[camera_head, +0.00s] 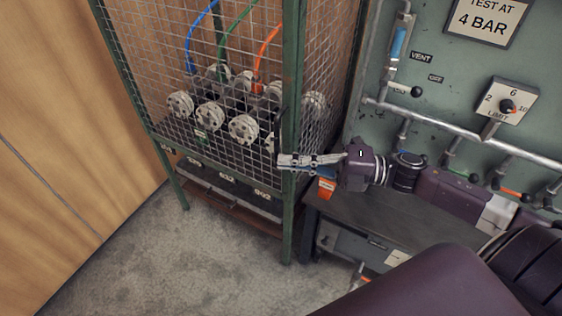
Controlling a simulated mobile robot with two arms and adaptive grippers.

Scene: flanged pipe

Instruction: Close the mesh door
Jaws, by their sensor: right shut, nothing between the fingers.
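The mesh door (150,80) is a wire grid panel on the front of a green-framed cage. It spans most of the front, and I cannot tell whether it is fully flush with the frame or latched. My right gripper (282,161) comes in from the right with its fingers shut and empty. Its fingertips lie across the green corner post (291,90) at the right edge of the front, near the lower right of the mesh. I cannot tell whether they touch it. My left gripper is not in view.
Inside the cage are several flanged fittings (243,128) with blue, green and orange hoses. A wooden wall (70,130) is at left. Concrete floor (190,260) in front is clear.

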